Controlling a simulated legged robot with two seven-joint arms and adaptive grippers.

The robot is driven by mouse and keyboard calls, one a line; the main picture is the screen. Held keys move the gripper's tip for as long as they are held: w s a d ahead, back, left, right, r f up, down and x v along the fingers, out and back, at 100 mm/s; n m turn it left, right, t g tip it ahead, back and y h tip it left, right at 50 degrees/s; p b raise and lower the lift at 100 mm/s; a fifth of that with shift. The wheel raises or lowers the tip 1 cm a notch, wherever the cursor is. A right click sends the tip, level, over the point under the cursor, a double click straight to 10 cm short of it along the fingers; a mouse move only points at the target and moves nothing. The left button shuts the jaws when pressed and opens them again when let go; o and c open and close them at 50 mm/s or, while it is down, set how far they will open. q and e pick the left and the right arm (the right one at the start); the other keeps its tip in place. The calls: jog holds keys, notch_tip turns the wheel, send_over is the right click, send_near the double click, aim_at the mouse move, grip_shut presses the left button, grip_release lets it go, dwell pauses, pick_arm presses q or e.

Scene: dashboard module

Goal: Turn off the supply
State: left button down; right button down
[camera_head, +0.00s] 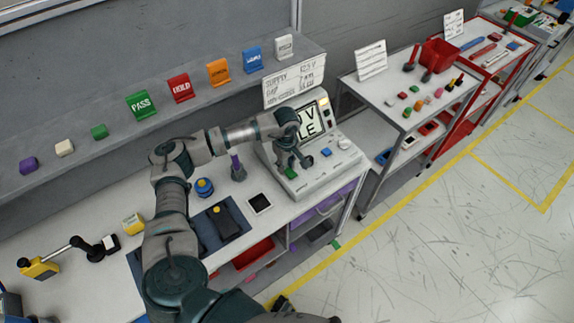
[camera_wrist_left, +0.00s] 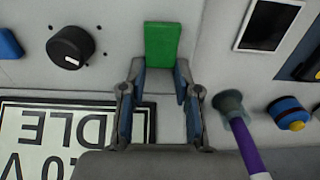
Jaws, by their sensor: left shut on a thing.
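The supply console (camera_head: 318,178) stands at the right end of the bench, with a tilted display (camera_head: 309,121). The display also shows upside down in the left wrist view (camera_wrist_left: 50,140), with "IDLE" and part of a voltage legible. A green switch (camera_wrist_left: 160,45) is on its front panel; a bit of it shows in the head view (camera_head: 291,173). My left gripper (camera_head: 293,167) reaches down over the panel. In the left wrist view its fingertips (camera_wrist_left: 160,72) are on either side of the switch, shut on it. A black knob (camera_wrist_left: 70,47) is beside it. My right gripper is not in view.
A blue button (camera_head: 326,152) is right of the knob. A purple-handled tool (camera_head: 238,168) stands close left of the console. A blue-and-yellow button (camera_head: 204,187) and a black-screened device (camera_head: 260,203) are on the bench. Coloured signs (camera_head: 181,88) line the shelf behind.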

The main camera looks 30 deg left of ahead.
pick_arm(q)
jog(key=shift+s+d+y, duration=0.15)
jog(key=shift+d+y, duration=0.15)
jog(key=shift+d, duration=0.05)
jog(key=shift+d+t+y, duration=0.15)
jog(key=shift+t+y, duration=0.15)
jog(key=shift+y, duration=0.1)
jog(key=shift+s+d+t+y+b, duration=0.2)
jog(key=shift+t+y+b, duration=0.25)
jog(key=shift+y, duration=0.55)
jog(key=shift+d+r+y, duration=0.1)
jog(key=shift+y, duration=0.2)
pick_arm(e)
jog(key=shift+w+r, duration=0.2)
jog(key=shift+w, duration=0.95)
pick_arm(q)
jog(key=c, duration=0.8)
grip_release()
jog(key=shift+c, duration=0.2)
jog(key=shift+d+r, duration=0.1)
jog(key=shift+r, duration=0.1)
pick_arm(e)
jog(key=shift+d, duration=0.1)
